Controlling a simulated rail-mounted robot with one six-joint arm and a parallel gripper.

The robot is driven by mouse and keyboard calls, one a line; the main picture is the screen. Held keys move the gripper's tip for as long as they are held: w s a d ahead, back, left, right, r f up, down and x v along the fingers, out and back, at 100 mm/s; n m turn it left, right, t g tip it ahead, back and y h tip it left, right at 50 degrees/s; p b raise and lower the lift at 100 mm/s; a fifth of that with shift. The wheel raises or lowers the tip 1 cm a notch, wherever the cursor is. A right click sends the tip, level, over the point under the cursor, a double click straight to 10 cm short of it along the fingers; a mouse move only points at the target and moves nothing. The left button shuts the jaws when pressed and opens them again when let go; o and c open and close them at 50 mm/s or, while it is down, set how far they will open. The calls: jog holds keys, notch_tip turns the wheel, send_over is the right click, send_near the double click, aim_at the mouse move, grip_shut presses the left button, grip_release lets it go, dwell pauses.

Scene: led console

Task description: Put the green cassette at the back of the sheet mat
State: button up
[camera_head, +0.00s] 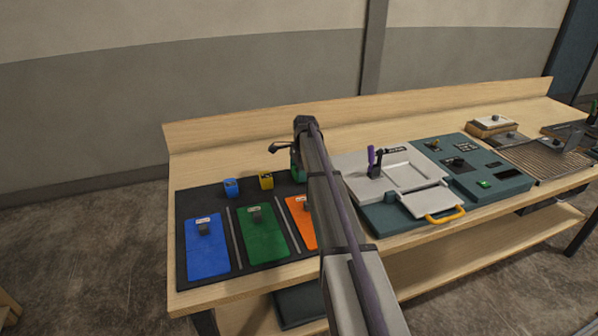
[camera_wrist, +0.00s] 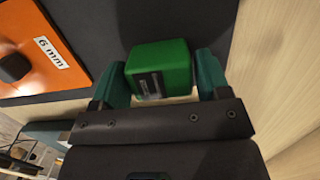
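The green cassette (camera_wrist: 158,68) is a small block with a dark slotted face, between the two teal fingers of my gripper (camera_wrist: 161,72) in the wrist view. A narrow gap shows at the right finger; the left finger is very close to the block, and I cannot tell if it touches. The cassette appears to stand on the dark sheet mat (camera_wrist: 95,20), near its edge. In the head view the cassette (camera_head: 296,171) shows at the mat's back right, partly hidden by my arm. The dark mat (camera_head: 188,199) carries blue, green and orange sheets.
A blue cassette (camera_head: 231,188) and a yellow cassette (camera_head: 266,181) stand in a row left of the green one. A white and teal console (camera_head: 385,215) with a yellow handle lies to the right. A raised wooden ledge (camera_head: 225,126) runs along the table's back.

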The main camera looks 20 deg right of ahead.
jog(key=shift+o, duration=1.2)
notch_tip(320, 180, up, 13)
jog(key=d+p, duration=0.2)
jog(key=p, duration=1.1)
jog(key=s+a+f+n+b, duration=0.1)
jog(key=s+a+n, duration=0.5)
jog(key=s, duration=0.6)
jog(key=s+a+f+n+h+b, duration=0.1)
jog(key=s+a+n, duration=0.5)
jog(key=s+a, duration=0.5)
jog(key=s+a+f+n, duration=0.1)
jog(key=s+a+n, duration=0.6)
jog(key=s, duration=0.5)
jog(key=shift+s+a+b, duration=0.35)
jog(key=shift+a+b, duration=0.05)
jog(key=shift+a, duration=0.25)
